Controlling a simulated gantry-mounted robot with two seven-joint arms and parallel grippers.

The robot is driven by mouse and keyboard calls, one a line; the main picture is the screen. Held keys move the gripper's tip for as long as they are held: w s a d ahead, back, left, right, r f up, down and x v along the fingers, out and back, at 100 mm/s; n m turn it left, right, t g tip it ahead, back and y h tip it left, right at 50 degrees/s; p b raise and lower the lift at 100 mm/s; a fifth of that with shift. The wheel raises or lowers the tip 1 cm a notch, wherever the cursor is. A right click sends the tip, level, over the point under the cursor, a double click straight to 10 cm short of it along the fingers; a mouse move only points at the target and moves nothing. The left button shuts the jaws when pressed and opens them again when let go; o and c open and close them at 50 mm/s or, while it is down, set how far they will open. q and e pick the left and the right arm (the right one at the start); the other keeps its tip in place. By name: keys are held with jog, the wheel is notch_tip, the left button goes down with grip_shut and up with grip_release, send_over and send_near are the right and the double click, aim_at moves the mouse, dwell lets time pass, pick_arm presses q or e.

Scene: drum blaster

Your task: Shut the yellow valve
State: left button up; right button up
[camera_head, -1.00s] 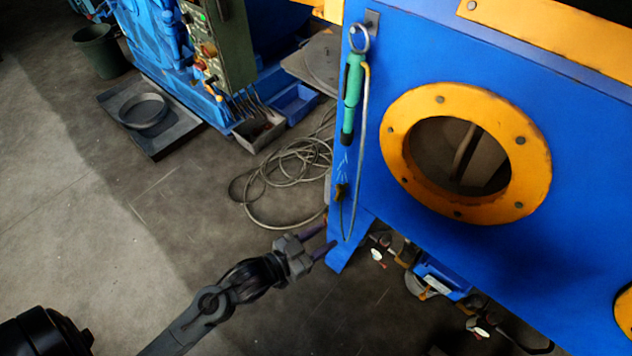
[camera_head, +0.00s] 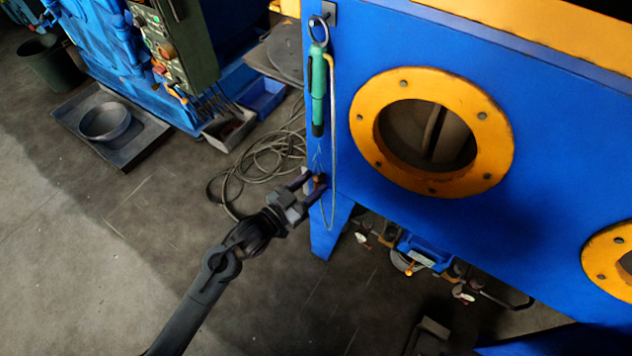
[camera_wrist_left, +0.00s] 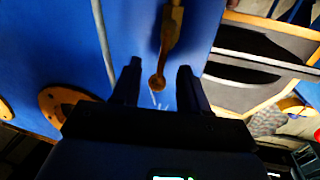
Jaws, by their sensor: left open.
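The yellow valve (camera_wrist_left: 170,35) shows in the left wrist view as a worn, brownish-yellow lever with a rounded end, against the blue cabinet wall. In the head view only a small orange-brown bit of it (camera_head: 319,180) shows at the cabinet's left edge, below the green-handled tool. My left gripper (camera_head: 313,182) is open at the valve. In the left wrist view the gripper (camera_wrist_left: 159,72) has a finger on each side of the lever's rounded end, with gaps on both sides. I cannot tell how deep the lever sits between the fingers. My right gripper is not in view.
The blue cabinet (camera_head: 400,40) has yellow-ringed round ports (camera_head: 355,125). A green-handled tool (camera_head: 318,85) hangs from a ring, with a thin hose (camera_head: 333,150) beside the valve. Coiled cable (camera_head: 250,170) lies on the floor behind.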

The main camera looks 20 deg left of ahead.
pick_arm(q)
jog(key=shift+x, duration=1)
jog(key=shift+c, duration=0.2)
grip_shut()
